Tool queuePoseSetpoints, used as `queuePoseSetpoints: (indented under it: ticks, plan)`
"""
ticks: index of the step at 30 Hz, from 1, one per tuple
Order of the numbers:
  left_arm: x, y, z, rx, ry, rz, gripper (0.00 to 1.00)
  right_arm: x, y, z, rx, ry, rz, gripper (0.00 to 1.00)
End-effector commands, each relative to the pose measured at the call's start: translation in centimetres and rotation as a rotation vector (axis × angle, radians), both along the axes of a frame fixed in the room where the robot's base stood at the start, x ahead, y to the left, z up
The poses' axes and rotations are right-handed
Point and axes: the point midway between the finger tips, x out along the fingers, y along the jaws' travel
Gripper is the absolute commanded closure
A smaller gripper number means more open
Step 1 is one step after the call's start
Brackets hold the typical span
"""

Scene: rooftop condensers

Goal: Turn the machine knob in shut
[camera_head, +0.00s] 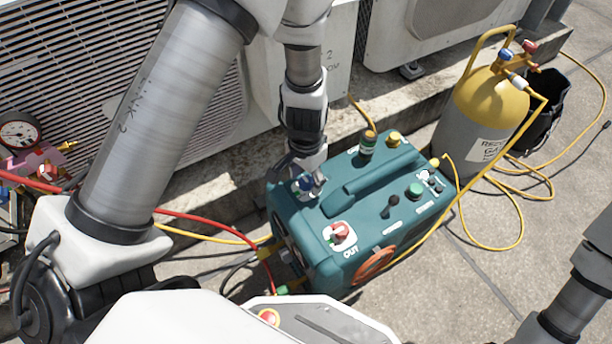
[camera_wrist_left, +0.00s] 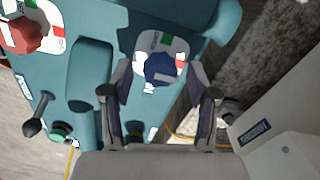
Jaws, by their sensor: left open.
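The teal machine (camera_head: 345,215) stands on the rooftop floor. Its blue knob (camera_head: 305,183) is on the top face near the left corner, partly covered by my left gripper (camera_head: 311,172). In the left wrist view the blue knob (camera_wrist_left: 160,69) sits on a white plate with green and red marks. My left gripper (camera_wrist_left: 161,80) is open there, with one finger on each side of the knob; contact is not clear. The red knob (camera_head: 340,232) beside the "OUT" label is nearer the front. My right gripper is out of view.
Condenser units (camera_head: 190,110) stand behind, on a concrete ledge. A yellow-topped grey cylinder (camera_head: 490,105) stands to the right with yellow hoses on the floor. A red hose (camera_head: 205,218) and a gauge set (camera_head: 20,135) are at the left. Bare floor shows at the right.

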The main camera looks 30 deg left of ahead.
Motion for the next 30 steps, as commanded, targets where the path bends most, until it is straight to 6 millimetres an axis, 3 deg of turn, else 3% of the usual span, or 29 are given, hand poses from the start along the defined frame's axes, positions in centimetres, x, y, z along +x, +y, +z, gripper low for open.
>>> queuePoseSetpoints:
  ticks: [5,15,18,30]
  plan:
    - [0.1,0.0,1.4,-0.001,-0.004,0.0,0.41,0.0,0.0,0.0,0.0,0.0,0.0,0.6]
    - [0.1,0.0,9.6,0.001,-0.004,0.0,0.41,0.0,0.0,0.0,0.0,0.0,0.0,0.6]
    - [0.1,0.0,11.2,0.0,-0.003,0.0,0.41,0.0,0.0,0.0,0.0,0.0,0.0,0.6]
    - [0.0,0.0,12.0,0.0,0.001,0.0,0.41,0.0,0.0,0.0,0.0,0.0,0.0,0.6]
